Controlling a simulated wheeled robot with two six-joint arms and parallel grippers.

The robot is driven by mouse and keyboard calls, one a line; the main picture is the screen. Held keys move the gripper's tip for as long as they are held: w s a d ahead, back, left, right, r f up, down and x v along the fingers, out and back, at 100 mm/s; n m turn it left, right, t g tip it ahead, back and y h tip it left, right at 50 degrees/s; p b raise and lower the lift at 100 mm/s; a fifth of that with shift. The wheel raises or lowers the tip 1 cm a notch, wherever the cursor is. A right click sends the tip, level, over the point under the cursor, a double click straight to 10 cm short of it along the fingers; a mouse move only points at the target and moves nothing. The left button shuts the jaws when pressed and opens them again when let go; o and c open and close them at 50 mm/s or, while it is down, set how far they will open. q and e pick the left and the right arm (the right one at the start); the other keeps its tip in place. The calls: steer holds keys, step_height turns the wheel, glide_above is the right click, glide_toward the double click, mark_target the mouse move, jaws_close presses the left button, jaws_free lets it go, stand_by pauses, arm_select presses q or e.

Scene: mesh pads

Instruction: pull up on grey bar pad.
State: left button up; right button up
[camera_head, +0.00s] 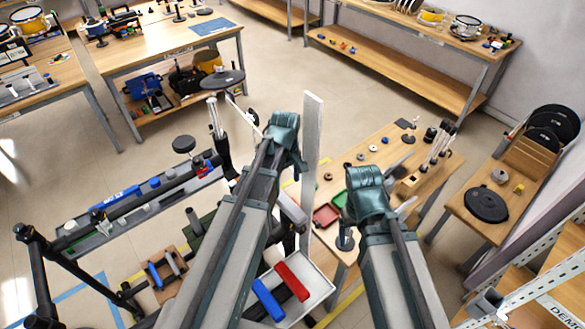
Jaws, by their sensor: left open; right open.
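A wooden pad (149,290) with a grey bar (173,263) and a blue bar (155,276) lies at the lower left, left of my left arm. I take its grey bar to be the task's bar, but cannot be sure. My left gripper (248,115) shows as thin pale fingers beside the teal end of my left arm, spread and empty, well above and right of the pad. My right gripper (405,207) is mostly hidden behind its teal arm end, over the small-parts table, far from the pad. Neither gripper touches the pad.
A long grey tray (122,226) with a blue tool lies left of my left arm. A white bin (318,287) holds a red and a blue bar between my arms. A tall pale post (312,150) stands beside my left arm. A black frame (45,265) rises at the left.

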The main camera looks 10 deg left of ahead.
mark_target(288, 203)
arm_select(q)
steer(key=shift+o, duration=0.3)
steer(key=shift+w+f, duration=0.1)
steer(key=shift+w, duration=0.1)
arm_select(e)
steer(key=shift+o, duration=0.3)
steer(key=shift+w, duration=0.2)
arm_select(q)
step_height(288, 203, down, 14)
steer(key=b, duration=1.4)
steer(key=shift+r, duration=0.2)
arm_select(e)
step_height(288, 203, down, 14)
steer(key=shift+r, duration=0.2)
arm_select(q)
jaws_close()
